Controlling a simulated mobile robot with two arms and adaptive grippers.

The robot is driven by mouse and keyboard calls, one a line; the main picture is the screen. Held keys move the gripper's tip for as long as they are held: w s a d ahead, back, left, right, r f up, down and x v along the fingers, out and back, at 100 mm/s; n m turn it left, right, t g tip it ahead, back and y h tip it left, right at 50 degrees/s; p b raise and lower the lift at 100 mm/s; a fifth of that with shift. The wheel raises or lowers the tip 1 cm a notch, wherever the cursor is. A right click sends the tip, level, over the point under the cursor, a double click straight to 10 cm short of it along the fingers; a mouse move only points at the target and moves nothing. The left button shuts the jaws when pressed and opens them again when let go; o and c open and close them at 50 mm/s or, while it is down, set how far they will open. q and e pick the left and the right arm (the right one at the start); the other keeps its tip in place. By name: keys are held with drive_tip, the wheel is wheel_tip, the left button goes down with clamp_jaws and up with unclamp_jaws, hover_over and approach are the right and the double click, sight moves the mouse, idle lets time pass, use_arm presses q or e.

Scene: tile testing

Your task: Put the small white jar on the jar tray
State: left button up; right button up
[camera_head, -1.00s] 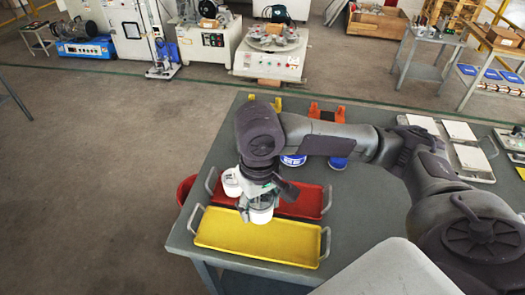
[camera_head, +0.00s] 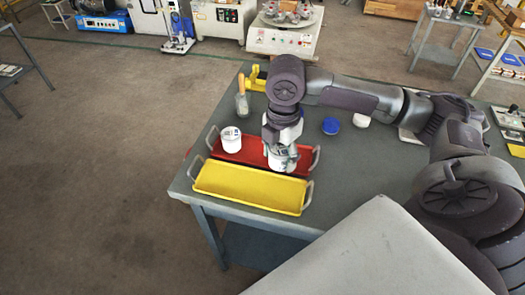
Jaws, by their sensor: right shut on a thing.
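My right gripper (camera_head: 281,150) points down, shut on a small white jar (camera_head: 282,163). The held jar is upright over the right part of the red tray (camera_head: 255,158); I cannot tell whether it touches the tray. The gripper hides part of the jar and of the tray behind it. Another white jar (camera_head: 231,140) stands upright in the left part of the red tray. My left gripper is not in view.
An empty yellow tray (camera_head: 245,188) lies in front of the red one, near the table's front edge. Behind are a wooden-handled tool (camera_head: 242,102), a yellow object (camera_head: 256,78), a blue-topped container (camera_head: 330,126) and a white item (camera_head: 362,120).

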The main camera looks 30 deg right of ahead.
drive_tip(key=d+n, duration=0.1)
drive_tip(key=n, duration=0.1)
drive_tip(key=d+n, duration=0.2)
drive_tip(key=shift+w+r+n, duration=0.1)
drive_tip(key=shift+w+n, duration=0.25)
drive_tip(key=shift+n, duration=0.05)
drive_tip(key=d+n, duration=0.4)
drive_tip(key=n, duration=0.3)
drive_tip(key=p, duration=0.3)
hover_over(262, 153)
drive_tip(key=shift+n, duration=0.3)
wheel_tip(262, 153, down, 6)
drive_tip(key=shift+s, duration=0.15)
drive_tip(key=shift+f, duration=0.2)
wheel_tip(262, 153, down, 3)
drive_tip(key=shift+f+p, duration=0.1)
drive_tip(key=shift+p, duration=0.35)
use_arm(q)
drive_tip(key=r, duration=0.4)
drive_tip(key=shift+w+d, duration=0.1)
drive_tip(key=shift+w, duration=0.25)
use_arm(e)
drive_tip(key=shift+f, duration=0.4)
drive_tip(key=shift+f, duration=0.1)
